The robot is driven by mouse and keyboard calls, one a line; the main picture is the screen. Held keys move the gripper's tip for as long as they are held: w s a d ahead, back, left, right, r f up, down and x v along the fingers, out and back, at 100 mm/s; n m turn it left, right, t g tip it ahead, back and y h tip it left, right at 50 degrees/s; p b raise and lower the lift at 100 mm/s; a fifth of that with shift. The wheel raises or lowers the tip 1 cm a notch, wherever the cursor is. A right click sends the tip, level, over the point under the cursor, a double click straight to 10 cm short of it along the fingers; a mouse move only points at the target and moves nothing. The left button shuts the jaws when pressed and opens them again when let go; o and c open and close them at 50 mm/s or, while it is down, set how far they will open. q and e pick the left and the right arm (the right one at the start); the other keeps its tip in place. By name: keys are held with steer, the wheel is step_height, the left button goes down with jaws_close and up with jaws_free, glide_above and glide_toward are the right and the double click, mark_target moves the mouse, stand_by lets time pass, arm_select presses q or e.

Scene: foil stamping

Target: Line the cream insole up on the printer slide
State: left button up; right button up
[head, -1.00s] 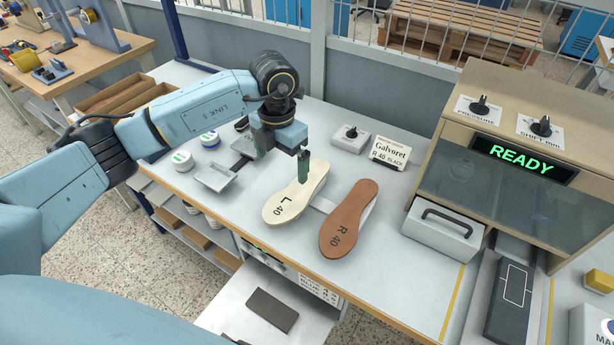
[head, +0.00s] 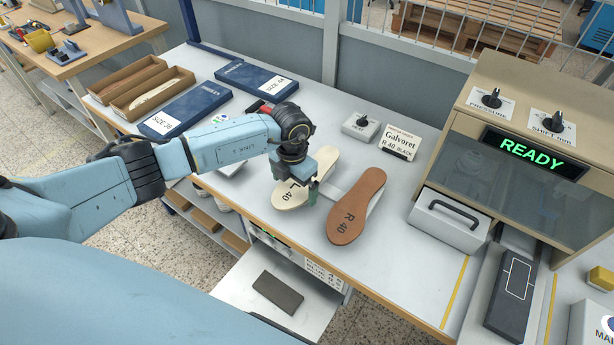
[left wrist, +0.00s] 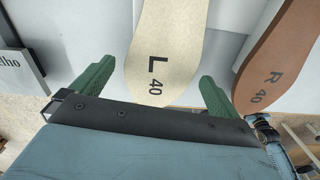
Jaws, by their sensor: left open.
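The cream insole (head: 287,197), marked L 40, lies on the table and is partly hidden by my left arm in the head view. In the left wrist view the cream insole (left wrist: 165,45) lies between the green fingers of my left gripper (left wrist: 158,88). That gripper (head: 299,190) is open at the insole's lettered end, one finger on each side; whether the fingers touch it I cannot tell. The printer slide (head: 511,289) is a dark pad with a white outline, in front of the printer at the right. My right gripper is not in view.
A brown insole (head: 352,208), marked R 40, lies just right of the cream one. A grey block with a handle (head: 449,220) stands between it and the slide. The printer (head: 540,150) shows READY. A knob box (head: 361,126) and a Galvoret card (head: 402,143) stand behind.

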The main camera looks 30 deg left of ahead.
arm_select(q)
steer(key=shift+f, duration=0.15)
steer(key=c, duration=0.9)
steer(key=shift+c, duration=0.5)
